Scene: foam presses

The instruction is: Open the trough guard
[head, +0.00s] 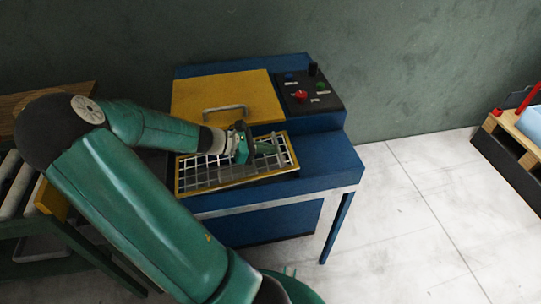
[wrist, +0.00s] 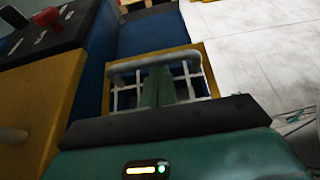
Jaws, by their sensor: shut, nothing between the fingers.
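The trough guard (head: 186,184) is a yellow-framed grille of pale bars on top of the blue machine. It lies over the trough in the front part of the machine, slightly tilted in the head view. In the wrist view its yellow frame (wrist: 203,50) and a pale bar handle (wrist: 150,61) show ahead of my gripper (wrist: 158,72). My green fingers are closed together with nothing between them, and they are at the handle. In the head view my gripper (head: 268,149) is over the right part of the grille. Whether the fingers touch the handle I cannot tell.
Behind the guard is a yellow lid (head: 225,92) with its own handle (head: 224,111). A roller table (head: 20,190) stands left, a pallet (head: 520,125) far right. The floor between is clear.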

